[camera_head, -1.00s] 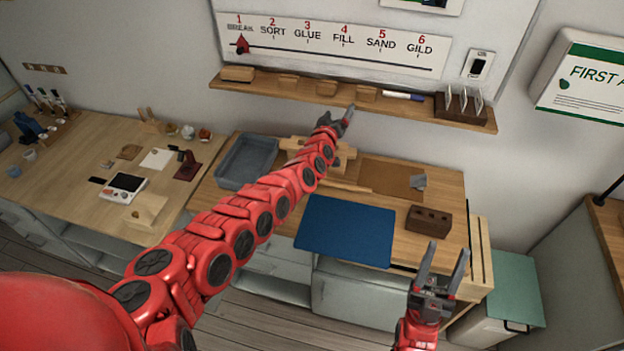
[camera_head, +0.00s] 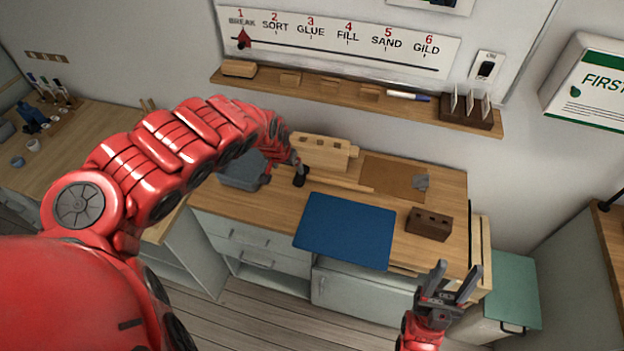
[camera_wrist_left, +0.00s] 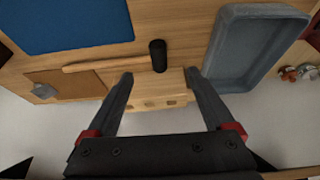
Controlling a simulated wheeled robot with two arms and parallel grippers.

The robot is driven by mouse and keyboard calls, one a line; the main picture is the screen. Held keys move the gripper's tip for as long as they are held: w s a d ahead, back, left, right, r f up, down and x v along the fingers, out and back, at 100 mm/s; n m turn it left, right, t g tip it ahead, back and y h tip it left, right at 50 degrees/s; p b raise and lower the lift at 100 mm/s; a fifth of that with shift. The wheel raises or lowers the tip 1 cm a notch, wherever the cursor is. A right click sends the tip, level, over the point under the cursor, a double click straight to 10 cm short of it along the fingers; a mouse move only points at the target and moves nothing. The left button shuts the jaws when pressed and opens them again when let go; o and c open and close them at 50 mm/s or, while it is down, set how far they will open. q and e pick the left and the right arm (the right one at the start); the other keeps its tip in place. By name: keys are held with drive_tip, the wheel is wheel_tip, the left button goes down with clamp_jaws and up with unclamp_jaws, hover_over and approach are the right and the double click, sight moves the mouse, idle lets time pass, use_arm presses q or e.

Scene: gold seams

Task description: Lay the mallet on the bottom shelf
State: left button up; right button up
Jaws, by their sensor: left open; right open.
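The mallet (camera_head: 341,184) lies on the workbench, its wooden handle pointing right and its black head (camera_head: 300,176) at the left end. In the left wrist view the black head (camera_wrist_left: 158,55) is just beyond my fingertips, near the middle of the gap. My left gripper (camera_head: 296,162) is open and empty, above the bench beside the mallet head; it also shows in the left wrist view (camera_wrist_left: 160,75). My right gripper (camera_head: 451,285) is open and empty in front of the bench's right end. A low open shelf space (camera_head: 268,283) shows under the bench, partly hidden.
A wooden block rack (camera_head: 322,152) stands behind the mallet, and a grey tray (camera_head: 240,172) is left of it. A blue mat (camera_head: 345,230), a brown board (camera_head: 390,177) and a brown block (camera_head: 429,223) occupy the right part. A wall shelf (camera_head: 340,95) runs above.

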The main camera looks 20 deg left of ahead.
use_arm(q)
drive_tip(key=b, duration=0.8)
approach(298, 179)
drive_tip(key=f, duration=0.1)
drive_tip(key=x, duration=0.3)
drive_tip(key=shift+s+a+f, duration=0.1)
drive_tip(key=shift+f, duration=0.05)
drive_tip(key=shift+a+f, duration=0.15)
drive_tip(key=shift+f, duration=0.3)
drive_tip(key=shift+w+d+f, duration=0.3)
drive_tip(key=shift+w+f, duration=0.2)
drive_tip(key=shift+f, duration=0.05)
drive_tip(key=x, duration=0.2)
drive_tip(key=shift+w+d+f+p, duration=0.2)
drive_tip(key=shift+w+f+p, duration=0.1)
drive_tip(key=shift+p, duration=0.05)
drive_tip(key=shift+w+a+f, duration=0.1)
drive_tip(key=shift+w+f, duration=0.05)
drive_tip(key=shift+f, duration=0.35)
drive_tip(key=shift+w+a, duration=0.1)
drive_tip(key=shift+a, duration=0.05)
